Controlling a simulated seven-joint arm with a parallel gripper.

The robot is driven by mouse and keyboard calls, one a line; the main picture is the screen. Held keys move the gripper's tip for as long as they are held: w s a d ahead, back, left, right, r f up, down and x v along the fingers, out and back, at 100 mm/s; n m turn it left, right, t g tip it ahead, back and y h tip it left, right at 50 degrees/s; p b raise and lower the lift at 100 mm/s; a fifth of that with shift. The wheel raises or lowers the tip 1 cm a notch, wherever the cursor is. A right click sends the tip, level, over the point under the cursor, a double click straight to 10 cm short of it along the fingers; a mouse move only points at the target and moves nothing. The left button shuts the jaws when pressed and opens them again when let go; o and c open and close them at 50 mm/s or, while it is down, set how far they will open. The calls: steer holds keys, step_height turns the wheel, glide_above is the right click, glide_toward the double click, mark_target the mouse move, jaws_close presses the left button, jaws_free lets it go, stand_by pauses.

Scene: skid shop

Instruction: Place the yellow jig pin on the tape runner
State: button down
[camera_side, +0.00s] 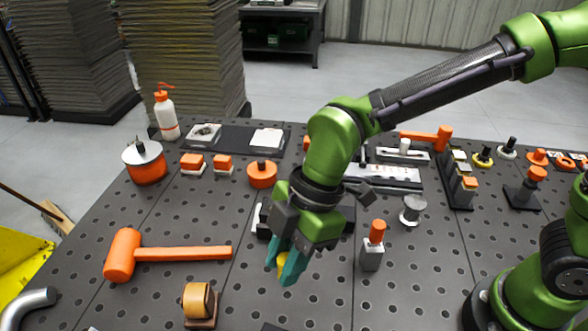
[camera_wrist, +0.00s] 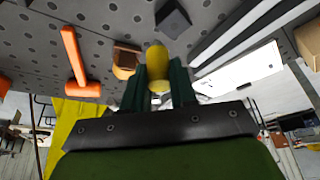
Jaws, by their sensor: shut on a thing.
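My gripper (camera_side: 290,268) is shut on the yellow jig pin (camera_side: 282,262) and holds it above the perforated table, near the middle. In the wrist view the pin (camera_wrist: 158,58) shows as a rounded yellow piece between the two dark green fingers; its sides are partly covered. A tan roll (camera_side: 197,298) on a brown base stands at the front, left of and apart from my gripper. It also shows in the wrist view (camera_wrist: 126,60), left of the pin. It looks like the tape runner, but I cannot tell for sure.
An orange mallet (camera_side: 180,254) lies at left. A grey block with an orange knob (camera_side: 374,250) stands right of my gripper. Orange blocks, a white bottle (camera_side: 165,115) and a dark mat (camera_side: 237,138) are farther back.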

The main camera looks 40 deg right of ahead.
steer(key=shift+s+a+r+n, duration=0.1)
steer(key=shift+s+n, duration=0.1)
steer(key=shift+n, duration=0.4)
glide_above(194, 292)
steer(key=shift+a+f, duration=0.1)
steer(key=shift+f, duration=2.45)
steer(key=shift+f, duration=0.15)
steer(key=c, duration=0.9)
jaws_free()
